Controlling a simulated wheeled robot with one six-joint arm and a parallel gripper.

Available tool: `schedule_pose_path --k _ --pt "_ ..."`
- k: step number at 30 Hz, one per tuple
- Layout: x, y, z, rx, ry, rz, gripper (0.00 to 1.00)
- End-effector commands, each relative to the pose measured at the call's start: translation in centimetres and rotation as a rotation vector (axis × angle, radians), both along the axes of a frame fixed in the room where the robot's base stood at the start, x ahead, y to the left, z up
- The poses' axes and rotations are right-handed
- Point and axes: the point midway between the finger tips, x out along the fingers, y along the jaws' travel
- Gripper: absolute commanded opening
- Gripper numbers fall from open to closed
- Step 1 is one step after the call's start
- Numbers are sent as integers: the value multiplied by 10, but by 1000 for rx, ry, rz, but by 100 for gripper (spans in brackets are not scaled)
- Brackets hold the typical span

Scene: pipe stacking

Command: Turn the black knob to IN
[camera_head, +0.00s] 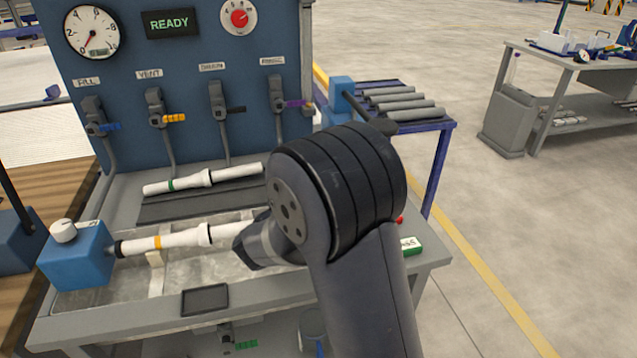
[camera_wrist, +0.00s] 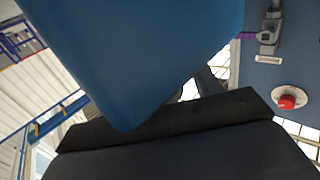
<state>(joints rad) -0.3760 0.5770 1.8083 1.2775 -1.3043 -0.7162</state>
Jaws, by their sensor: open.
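I cannot make out the black knob or an IN mark in either view. In the wrist view a large blue block (camera_wrist: 135,55) fills the upper middle, very close to the camera. A dark part of my gripper (camera_wrist: 172,122) lies across the view just below the block. I cannot tell whether they touch. Nothing shows held in my open gripper.
A white pipe (camera_head: 180,239) with an orange band lies along the bench trough, beside a blue box (camera_head: 78,258) with a white knob (camera_head: 63,230). Another pipe (camera_head: 205,179) lies behind. The blue panel (camera_head: 185,60) carries a gauge, READY display, red knob (camera_head: 239,17) and several valves.

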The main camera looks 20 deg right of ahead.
Motion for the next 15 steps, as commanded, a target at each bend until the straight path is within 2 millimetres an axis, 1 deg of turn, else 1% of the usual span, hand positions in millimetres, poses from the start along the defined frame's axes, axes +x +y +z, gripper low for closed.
schedule_pose_path --k 1,9,15 --pt "-6 8 0 -1 1 6 60" --pt "-41 45 0 -1 -1 7 60" --pt "-59 63 0 -1 -1 3 60"
